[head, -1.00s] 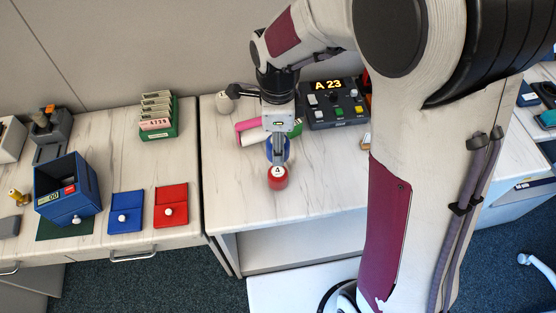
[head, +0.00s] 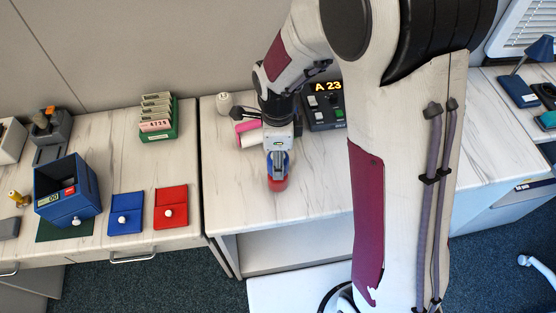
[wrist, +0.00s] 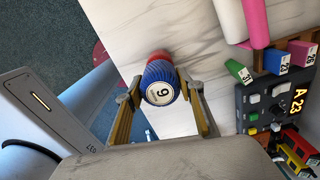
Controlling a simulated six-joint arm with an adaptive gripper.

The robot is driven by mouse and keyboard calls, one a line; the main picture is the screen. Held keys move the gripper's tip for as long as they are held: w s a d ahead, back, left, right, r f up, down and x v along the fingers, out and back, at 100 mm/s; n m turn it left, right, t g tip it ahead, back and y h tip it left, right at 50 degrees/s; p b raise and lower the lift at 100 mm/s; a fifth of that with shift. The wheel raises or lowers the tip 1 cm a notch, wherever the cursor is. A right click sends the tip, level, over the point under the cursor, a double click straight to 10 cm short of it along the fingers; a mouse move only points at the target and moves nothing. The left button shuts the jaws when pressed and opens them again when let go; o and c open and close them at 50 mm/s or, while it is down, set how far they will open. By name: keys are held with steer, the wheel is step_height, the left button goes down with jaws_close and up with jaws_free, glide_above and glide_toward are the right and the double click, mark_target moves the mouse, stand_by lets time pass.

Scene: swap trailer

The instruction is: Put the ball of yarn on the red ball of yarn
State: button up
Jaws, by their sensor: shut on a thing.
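My gripper (head: 277,165) is shut on a blue ball of yarn, seen in the wrist view (wrist: 160,72) between the two fingers with a numbered white label facing the camera. The red ball of yarn (head: 278,185) stands near the front edge of the right-hand desk. The blue ball is over the red one in the head view, and the fingers hide most of it. In the wrist view a strip of red (wrist: 158,54) shows just behind the blue ball. Whether the two touch, I cannot tell.
A pink roll (head: 247,126) and a white roll (head: 250,140) lie behind my gripper. A console (head: 322,114) reading A 23 stands behind to the right. A white round object (head: 224,103) is behind left. The desk left of the red ball is clear.

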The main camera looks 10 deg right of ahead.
steer(key=shift+f, duration=0.45)
steer(key=shift+f, duration=0.1)
steer(key=o, duration=1.1)
step_height(320, 180, up, 12)
steer(key=shift+f, duration=0.1)
steer(key=shift+r, duration=0.25)
steer(key=shift+r, duration=0.1)
stand_by(0.5)
